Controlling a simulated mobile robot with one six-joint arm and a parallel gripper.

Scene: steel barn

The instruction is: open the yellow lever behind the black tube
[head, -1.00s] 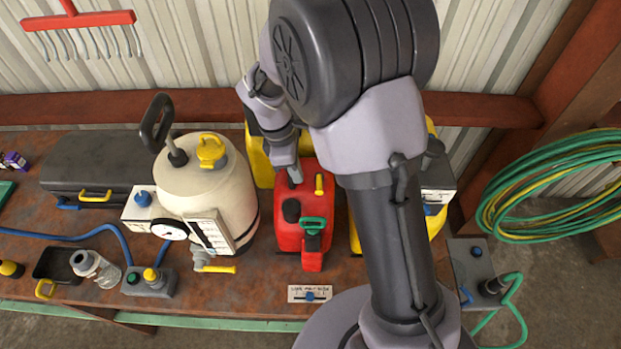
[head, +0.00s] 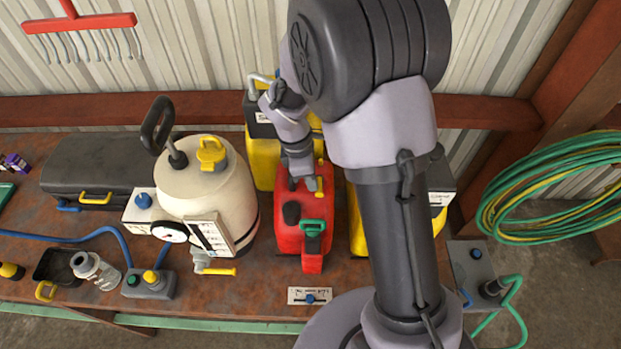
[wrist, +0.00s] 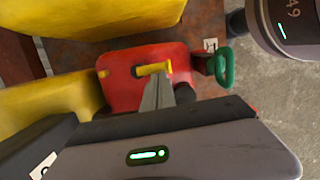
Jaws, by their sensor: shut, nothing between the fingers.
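A red canister (head: 288,240) stands on the bench, with a short black tube (head: 291,212) on its top and a green handle at its front. A yellow lever (head: 321,191) sits on the canister top behind and right of the tube. In the wrist view the lever (wrist: 153,69) lies across the picture just beyond my fingertips. My gripper (head: 312,184) is shut and empty, its tips close beside the lever; I cannot tell whether they touch. In the wrist view my gripper (wrist: 158,82) partly hides the canister top, and the black tube (wrist: 184,92) is partly covered.
A cream tank (head: 195,200) with a gauge and yellow tap stands left of the canister. Yellow containers (head: 262,160) stand behind and right of it. A small labelled slider plate (head: 310,296) lies at the bench front. My arm hides part of the right side.

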